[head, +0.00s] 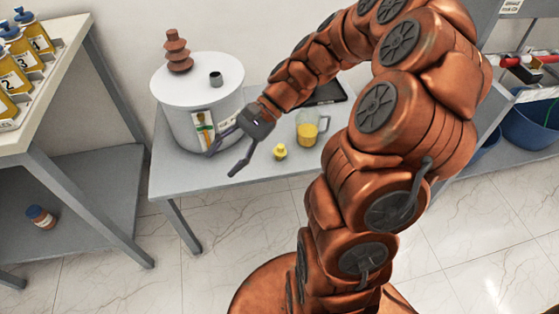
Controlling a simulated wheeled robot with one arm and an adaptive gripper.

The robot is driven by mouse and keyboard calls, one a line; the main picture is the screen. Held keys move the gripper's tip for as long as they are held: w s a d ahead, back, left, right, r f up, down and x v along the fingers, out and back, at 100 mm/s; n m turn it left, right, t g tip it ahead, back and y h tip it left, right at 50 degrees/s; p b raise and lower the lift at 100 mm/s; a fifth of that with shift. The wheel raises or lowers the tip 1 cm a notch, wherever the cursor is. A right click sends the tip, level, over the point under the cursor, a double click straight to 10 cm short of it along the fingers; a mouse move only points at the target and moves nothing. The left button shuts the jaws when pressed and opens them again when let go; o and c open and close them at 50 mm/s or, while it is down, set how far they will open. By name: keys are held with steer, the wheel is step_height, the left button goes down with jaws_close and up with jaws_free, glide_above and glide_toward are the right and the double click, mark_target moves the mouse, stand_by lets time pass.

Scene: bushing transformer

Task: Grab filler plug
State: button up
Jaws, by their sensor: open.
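A small yellow piece (280,151), which looks like the filler plug, sits on the table to the right of the transformer. My gripper (222,164) is open and empty, its fingers pointing down and left in front of the transformer. The yellow piece lies to the right of the fingers, apart from them. The gripper partly covers the transformer's front label.
A glass jug (308,128) with yellow liquid stands right of the yellow piece. A dark flat object (328,93) lies behind it, partly hidden by my arm. Numbered yellow bottles (20,60) stand at left. The table's front (205,181) is clear.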

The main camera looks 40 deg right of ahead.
steer(key=w+d+f+m+t+y+b, duration=0.2)
steer(key=w+d+f+m+t+b, duration=0.25)
steer(key=d+f, duration=0.25)
steer(key=m+t+h+b, duration=0.2)
steer(key=m+t+b, duration=0.5)
steer(key=m+t, duration=0.45)
glide_toward(280, 146)
steer(key=shift+w+a+m+g, duration=0.2)
steer(key=shift+w+m+g, duration=0.2)
steer(key=shift+w, duration=0.2)
steer(key=shift+w+a+m+g, duration=0.2)
steer(key=shift+w+m+g, duration=0.1)
steer(key=shift+w+g, duration=0.25)
steer(key=shift+b+x, duration=1.1)
steer(key=shift+x, duration=2.75)
steer(key=shift+s+r, duration=0.1)
jaws_close()
